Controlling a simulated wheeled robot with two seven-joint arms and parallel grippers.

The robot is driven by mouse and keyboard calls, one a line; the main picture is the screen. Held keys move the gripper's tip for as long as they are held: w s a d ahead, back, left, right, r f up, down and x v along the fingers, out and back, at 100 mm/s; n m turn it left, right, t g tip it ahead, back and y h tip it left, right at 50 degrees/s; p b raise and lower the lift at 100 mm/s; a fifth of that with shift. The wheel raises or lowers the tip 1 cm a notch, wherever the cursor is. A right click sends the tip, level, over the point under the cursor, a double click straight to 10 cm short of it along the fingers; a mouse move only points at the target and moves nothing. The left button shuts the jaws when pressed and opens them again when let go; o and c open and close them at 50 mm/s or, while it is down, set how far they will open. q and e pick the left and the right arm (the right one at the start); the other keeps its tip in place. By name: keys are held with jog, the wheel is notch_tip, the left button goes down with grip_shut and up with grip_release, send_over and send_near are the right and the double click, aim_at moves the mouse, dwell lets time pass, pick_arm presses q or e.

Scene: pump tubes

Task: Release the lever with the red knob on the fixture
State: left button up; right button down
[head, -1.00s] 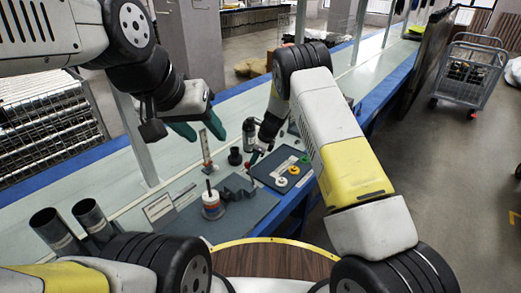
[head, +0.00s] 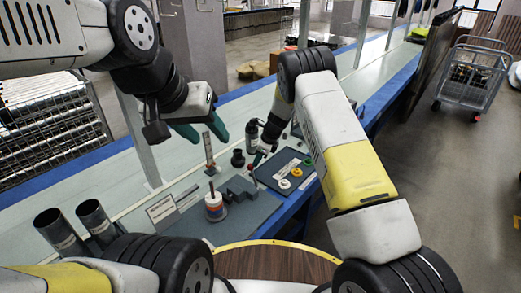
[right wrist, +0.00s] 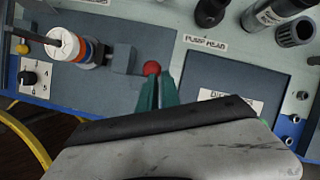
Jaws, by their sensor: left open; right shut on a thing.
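The red knob (right wrist: 151,68) shows in the right wrist view at the tips of my right gripper (right wrist: 158,88). The green fingers are shut on it. The lever under the knob is mostly hidden by the fingers. The grey fixture block (right wrist: 123,58) is just left of the knob. It also shows in the head view (head: 240,188), right of a post with stacked white, orange and blue rings (head: 215,208). In the head view my right gripper (head: 259,158) is small and partly hidden by its arm. My left gripper (head: 205,132) is open and empty above the bench's far side.
A dark tray (head: 268,181) with white, yellow and green round parts lies right of the fixture. Black cylinders (head: 251,133) stand behind it. Two dark tubes (head: 93,217) stand at the front left. A "pump head" label (right wrist: 206,43) lies near the fixture.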

notch_tip(320, 180, up, 11)
jog(key=w+d, duration=0.2)
jog(key=shift+d, duration=0.2)
jog(key=shift+r, duration=0.1)
